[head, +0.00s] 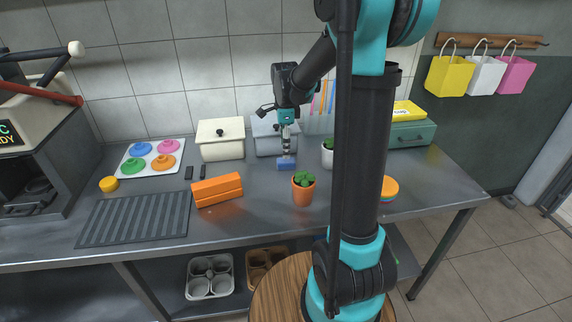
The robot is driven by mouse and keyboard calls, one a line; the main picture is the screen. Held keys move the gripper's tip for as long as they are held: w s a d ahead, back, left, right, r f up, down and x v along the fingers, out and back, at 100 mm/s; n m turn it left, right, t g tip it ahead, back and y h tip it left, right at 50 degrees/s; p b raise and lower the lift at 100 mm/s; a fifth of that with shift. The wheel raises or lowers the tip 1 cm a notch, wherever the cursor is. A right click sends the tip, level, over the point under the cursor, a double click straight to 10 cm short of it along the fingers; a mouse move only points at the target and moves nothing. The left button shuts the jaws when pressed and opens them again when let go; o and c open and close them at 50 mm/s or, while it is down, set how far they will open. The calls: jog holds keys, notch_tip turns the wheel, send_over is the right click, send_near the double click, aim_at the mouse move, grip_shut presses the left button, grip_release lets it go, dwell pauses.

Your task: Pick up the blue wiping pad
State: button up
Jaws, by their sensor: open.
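The blue wiping pad (286,164) is a small blue block on the steel counter, in front of the grey-blue lidded box. My gripper (287,152) points down from above, right over the pad. It is open; the fingers are small here, and I cannot tell whether they touch the pad or sit just above it.
An orange block (217,190) and a plant in an orange pot (303,190) stand nearer the counter's front. A cream lidded box (221,140) and a grey-blue box (266,136) stand behind. A white potted plant (327,155) is to the right. Bare counter (258,182) lies in front of the pad.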

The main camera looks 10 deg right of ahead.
aim_at(286, 160)
jog(key=shift+w+d+f, duration=0.1)
jog(key=shift+f, duration=1.6)
jog(key=shift+w+d+f, duration=0.1)
jog(key=shift+f, duration=1.6)
jog(key=c, duration=1.1)
jog(key=shift+o, duration=0.2)
jog(key=shift+r, duration=0.1)
